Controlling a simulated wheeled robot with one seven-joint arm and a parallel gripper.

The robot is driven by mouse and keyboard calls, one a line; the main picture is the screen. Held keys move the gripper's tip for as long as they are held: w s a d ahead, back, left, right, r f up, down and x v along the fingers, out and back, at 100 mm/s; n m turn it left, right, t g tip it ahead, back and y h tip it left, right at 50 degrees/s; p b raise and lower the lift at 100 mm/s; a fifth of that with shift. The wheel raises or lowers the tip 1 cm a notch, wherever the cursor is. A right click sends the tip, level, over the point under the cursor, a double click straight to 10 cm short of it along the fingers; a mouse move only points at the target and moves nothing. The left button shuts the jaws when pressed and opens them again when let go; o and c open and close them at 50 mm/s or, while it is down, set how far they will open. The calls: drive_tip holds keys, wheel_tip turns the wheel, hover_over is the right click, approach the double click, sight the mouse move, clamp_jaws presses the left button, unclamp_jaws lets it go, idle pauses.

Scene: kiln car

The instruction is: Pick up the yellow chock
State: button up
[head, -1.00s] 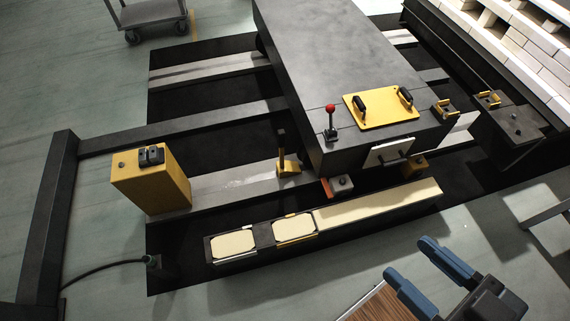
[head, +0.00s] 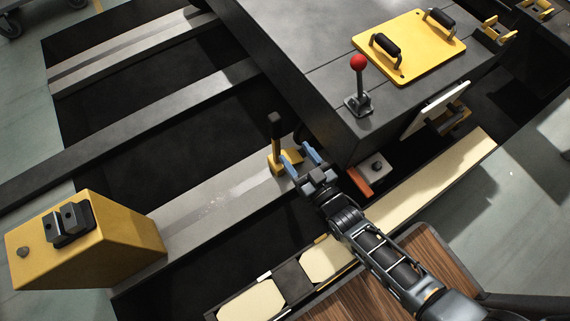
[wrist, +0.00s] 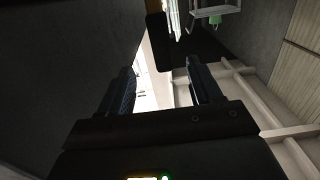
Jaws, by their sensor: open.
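The yellow chock (head: 277,148) has a wedge base and an upright post with a black grip on top. It sits on the pale rail by the dark car's near left corner in the head view. My gripper (head: 301,158) is open, with its blue fingers just right of the chock and partly in front of its base. I cannot tell whether a finger touches the chock.
The dark car (head: 290,75) carries a red-knobbed lever (head: 357,80) and a yellow plate (head: 408,52) with black handles. A yellow box (head: 85,245) stands at left on the rail. An orange-tipped block (head: 361,180) is close right of my gripper. Dark pits lie between the rails.

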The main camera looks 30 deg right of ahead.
sight(278, 136)
drive_tip(key=w+f, duration=0.1)
drive_tip(key=w, duration=0.1)
drive_tip(key=w+f+b, duration=0.2)
drive_tip(key=w, duration=0.1)
drive_tip(key=shift+w+f, duration=0.2)
drive_tip(key=shift+w, duration=0.1)
drive_tip(key=w+b, duration=0.2)
drive_tip(key=w, duration=0.3)
drive_tip(key=shift+w+f, duration=0.1)
drive_tip(key=shift+w, duration=0.3)
clamp_jaws()
idle(0.6)
drive_tip(key=shift+w+r, duration=0.15)
drive_tip(key=shift+r, duration=0.2)
